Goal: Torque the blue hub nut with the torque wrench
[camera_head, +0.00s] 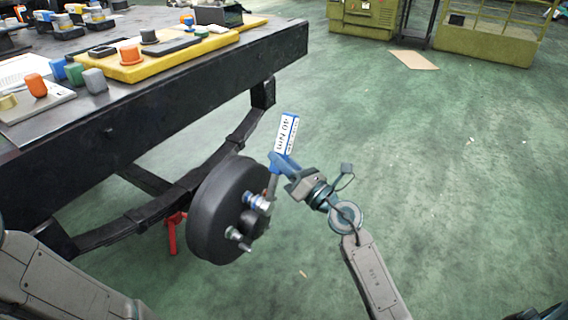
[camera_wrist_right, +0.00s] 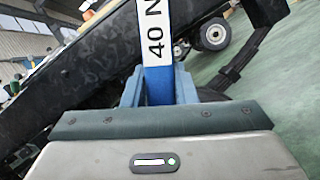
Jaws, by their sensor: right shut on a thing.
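The black wheel hub (camera_head: 212,212) sits at the end of the axle below the black chassis frame. The blue hub nut (camera_head: 257,201) is on its outer face. The torque wrench (camera_head: 287,133) has a blue handle with a white "40 Nm" label, which also shows in the wrist view (camera_wrist_right: 157,35). My right gripper (camera_head: 283,167) is shut on the wrench, below the label. The wrench's grey shaft runs down to beside the blue nut; I cannot tell if its head is seated on it. My left gripper is out of view; only its arm shows at lower left.
A silver stud (camera_head: 237,237) sticks out below the nut. A red stand (camera_head: 172,232) is behind the hub. A yellow tray (camera_head: 160,62) and several coloured parts lie on top of the frame. The green floor at right is open.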

